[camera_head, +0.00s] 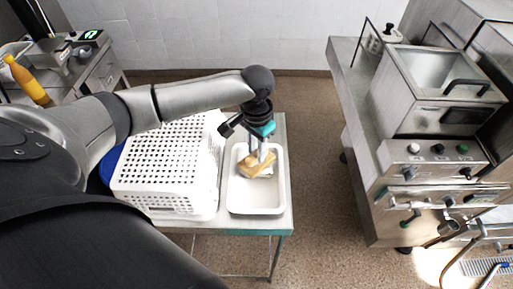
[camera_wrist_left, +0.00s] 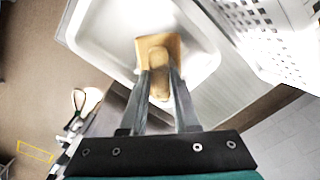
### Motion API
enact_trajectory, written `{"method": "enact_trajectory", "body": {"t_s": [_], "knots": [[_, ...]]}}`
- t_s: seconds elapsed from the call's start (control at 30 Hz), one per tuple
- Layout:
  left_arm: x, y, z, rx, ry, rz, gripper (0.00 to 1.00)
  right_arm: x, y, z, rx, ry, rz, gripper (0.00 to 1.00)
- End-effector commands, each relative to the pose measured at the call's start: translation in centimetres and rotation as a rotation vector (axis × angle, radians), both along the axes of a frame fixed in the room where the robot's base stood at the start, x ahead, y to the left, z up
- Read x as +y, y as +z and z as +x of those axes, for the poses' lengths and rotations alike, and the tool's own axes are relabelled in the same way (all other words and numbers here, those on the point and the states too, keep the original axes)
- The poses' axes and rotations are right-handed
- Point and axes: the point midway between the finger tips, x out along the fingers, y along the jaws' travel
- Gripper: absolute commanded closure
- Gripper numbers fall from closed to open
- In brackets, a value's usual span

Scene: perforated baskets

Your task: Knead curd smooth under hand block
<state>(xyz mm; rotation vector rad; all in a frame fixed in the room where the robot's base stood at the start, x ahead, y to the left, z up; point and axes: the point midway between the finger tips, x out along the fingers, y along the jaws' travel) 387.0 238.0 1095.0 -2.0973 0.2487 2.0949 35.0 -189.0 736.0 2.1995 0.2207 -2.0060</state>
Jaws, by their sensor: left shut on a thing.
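My left gripper (camera_head: 262,150) is shut on the rounded handle of the wooden hand block (camera_head: 251,165), inside the white tray (camera_head: 256,207). In the left wrist view the gripper's fingers (camera_wrist_left: 160,88) close on the handle, and the tan square face of the block (camera_wrist_left: 173,42) shows beyond it. A small pale patch beside the block in the head view may be curd, but I cannot tell. Whatever lies under the block is hidden. My right gripper is not in view.
A white perforated basket (camera_head: 168,157) stands left of the tray on the same table (camera_head: 281,150). A steel fryer-like unit (camera_head: 432,100) stands right, across a floor gap. A yellow bottle (camera_head: 27,82) is at the far left. The tray's near half is bare.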

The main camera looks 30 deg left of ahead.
Motion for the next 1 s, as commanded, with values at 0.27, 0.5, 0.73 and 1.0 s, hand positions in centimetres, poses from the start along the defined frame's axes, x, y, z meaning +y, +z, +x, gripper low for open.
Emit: {"method": "enact_trajectory", "body": {"t_s": [0.27, 0.5, 0.73, 1.0], "knots": [[-0.01, 0.01, 0.03, -0.001, 0.0, 0.0, 1.0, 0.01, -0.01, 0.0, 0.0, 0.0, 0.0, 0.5], [-0.01, -0.25, 0.03, -0.001, 0.0, 0.0, 1.0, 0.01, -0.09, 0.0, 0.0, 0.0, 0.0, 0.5], [-0.02, -0.53, 0.03, -0.001, 0.0, 0.0, 1.0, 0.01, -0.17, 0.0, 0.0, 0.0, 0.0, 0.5], [-0.02, -0.86, 0.02, 0.0, 0.0, -0.001, 1.0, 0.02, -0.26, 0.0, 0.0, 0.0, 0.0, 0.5]]}}
